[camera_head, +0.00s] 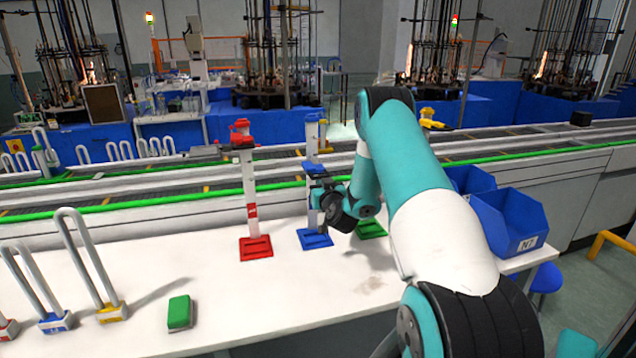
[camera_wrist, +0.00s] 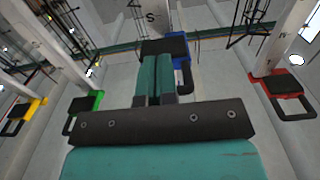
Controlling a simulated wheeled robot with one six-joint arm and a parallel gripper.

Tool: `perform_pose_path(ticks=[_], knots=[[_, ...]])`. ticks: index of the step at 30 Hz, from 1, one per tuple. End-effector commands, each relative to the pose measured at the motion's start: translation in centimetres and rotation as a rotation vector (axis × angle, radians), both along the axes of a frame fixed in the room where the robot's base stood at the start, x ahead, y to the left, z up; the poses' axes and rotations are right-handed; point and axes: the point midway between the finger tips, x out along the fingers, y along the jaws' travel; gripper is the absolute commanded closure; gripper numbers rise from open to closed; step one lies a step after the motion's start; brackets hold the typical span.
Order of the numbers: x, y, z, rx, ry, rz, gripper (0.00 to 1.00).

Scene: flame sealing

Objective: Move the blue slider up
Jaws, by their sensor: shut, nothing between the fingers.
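The blue slider (camera_head: 314,168) sits on a pale upright post that rises from a blue base (camera_head: 316,239) on the white table. My gripper (camera_head: 320,187) is beside this post, just below the slider, and looks dark and small there. In the wrist view my gripper (camera_wrist: 152,62) has its two teal fingers together with nothing between them. Their tips overlap a dark and blue part (camera_wrist: 181,50) of the blue piece. I cannot tell whether they touch it.
A post with a red base (camera_head: 256,248) and a red slider near its top (camera_head: 241,138) stands to the left. A green base (camera_head: 371,231) is to the right, partly behind my arm. A green block (camera_head: 179,312) lies at the front. Blue bins (camera_head: 512,222) stand at the right.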

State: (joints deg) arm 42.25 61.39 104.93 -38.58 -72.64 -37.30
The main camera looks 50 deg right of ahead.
Motion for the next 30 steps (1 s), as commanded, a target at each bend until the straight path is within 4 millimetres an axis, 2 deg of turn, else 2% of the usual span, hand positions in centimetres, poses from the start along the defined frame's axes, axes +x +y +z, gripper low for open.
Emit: perform_pose_path(ticks=[1, 30], knots=[[0.1, 0.0, 0.6, -0.003, -0.004, 0.000, 1.00], [0.1, 0.0, 4.5, -0.003, -0.005, 0.000, 1.00]])
